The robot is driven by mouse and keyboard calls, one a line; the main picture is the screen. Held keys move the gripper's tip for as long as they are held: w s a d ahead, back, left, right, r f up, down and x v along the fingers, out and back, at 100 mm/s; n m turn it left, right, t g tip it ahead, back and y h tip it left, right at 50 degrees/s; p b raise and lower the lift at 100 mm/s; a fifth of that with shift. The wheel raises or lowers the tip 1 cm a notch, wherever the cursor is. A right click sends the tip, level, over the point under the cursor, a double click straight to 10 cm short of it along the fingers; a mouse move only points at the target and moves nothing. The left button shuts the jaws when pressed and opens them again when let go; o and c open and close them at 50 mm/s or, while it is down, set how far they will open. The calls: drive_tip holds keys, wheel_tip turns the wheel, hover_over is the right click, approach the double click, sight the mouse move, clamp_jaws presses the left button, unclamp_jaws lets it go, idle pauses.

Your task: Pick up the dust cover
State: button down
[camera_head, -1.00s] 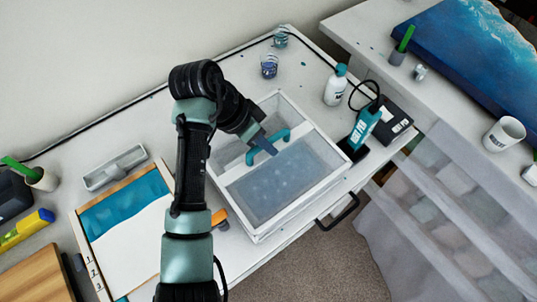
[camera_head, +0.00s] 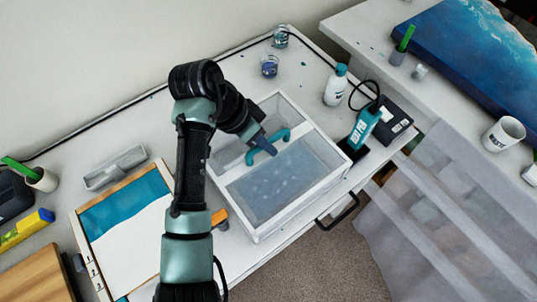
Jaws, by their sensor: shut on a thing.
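The dust cover (camera_head: 330,183) is a clear box with white edges and a teal handle (camera_head: 281,135) on top. It stands on the white table, and a blue-grey surface with pale spots shows through it. My gripper (camera_head: 265,144) comes down from the upper left and is shut on the teal handle at the middle of the cover's top. My arm hides part of the cover's left side. I cannot tell whether the cover's lower edge touches the table.
A white bottle (camera_head: 337,86) and a teal heat tool (camera_head: 364,128) stand close to the cover's right. Two small cups (camera_head: 269,66) are behind it. A framed blue-and-white panel (camera_head: 128,225) lies to the left. A drawer handle (camera_head: 340,208) juts from the table front.

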drive_tip(key=shift+r, duration=0.15)
wheel_tip(320, 180, up, 18)
drive_tip(key=p, duration=0.2)
idle(0.5)
drive_tip(key=shift+w, duration=0.1)
